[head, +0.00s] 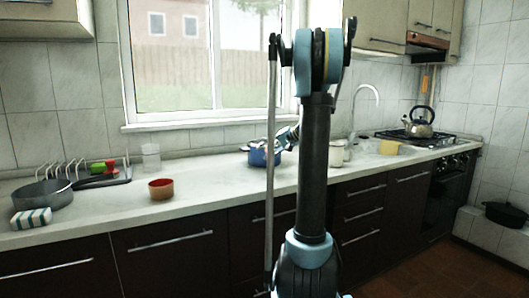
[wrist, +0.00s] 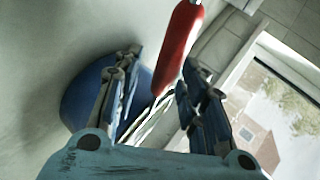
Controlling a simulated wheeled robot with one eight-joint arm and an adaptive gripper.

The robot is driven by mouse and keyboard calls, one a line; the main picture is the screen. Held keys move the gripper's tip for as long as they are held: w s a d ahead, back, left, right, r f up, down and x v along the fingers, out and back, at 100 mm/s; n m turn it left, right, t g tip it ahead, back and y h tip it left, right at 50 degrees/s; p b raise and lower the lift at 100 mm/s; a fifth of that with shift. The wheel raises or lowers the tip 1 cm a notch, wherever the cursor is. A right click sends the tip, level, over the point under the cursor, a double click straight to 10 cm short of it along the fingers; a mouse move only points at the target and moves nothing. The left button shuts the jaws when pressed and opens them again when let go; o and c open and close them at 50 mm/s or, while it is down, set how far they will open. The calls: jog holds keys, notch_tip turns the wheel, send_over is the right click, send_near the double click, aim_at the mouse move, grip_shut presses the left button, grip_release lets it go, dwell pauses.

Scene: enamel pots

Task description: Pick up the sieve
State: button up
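In the wrist view a red handle (wrist: 179,48) reaches in between the two fingers of my gripper (wrist: 160,66). The fingers stand apart, with no clear contact on the handle. Pale, wire-like parts (wrist: 152,118) show below the handle; I cannot tell for certain that this is the sieve. A blue pot (wrist: 82,103) lies behind the left finger. In the head view the blue pot (head: 262,156) stands on the counter below the window, and my gripper (head: 286,139) is at its upper right, partly hidden by my arm. No sieve is clearly recognisable in the head view.
The counter (head: 215,178) holds a dark pan (head: 45,193), a striped block (head: 31,218), a reddish bowl (head: 161,189) and a dish rack (head: 62,171) at left. A white container (head: 336,154), a tap (head: 366,91) and a kettle (head: 419,124) are at right.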

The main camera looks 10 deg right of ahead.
grip_shut()
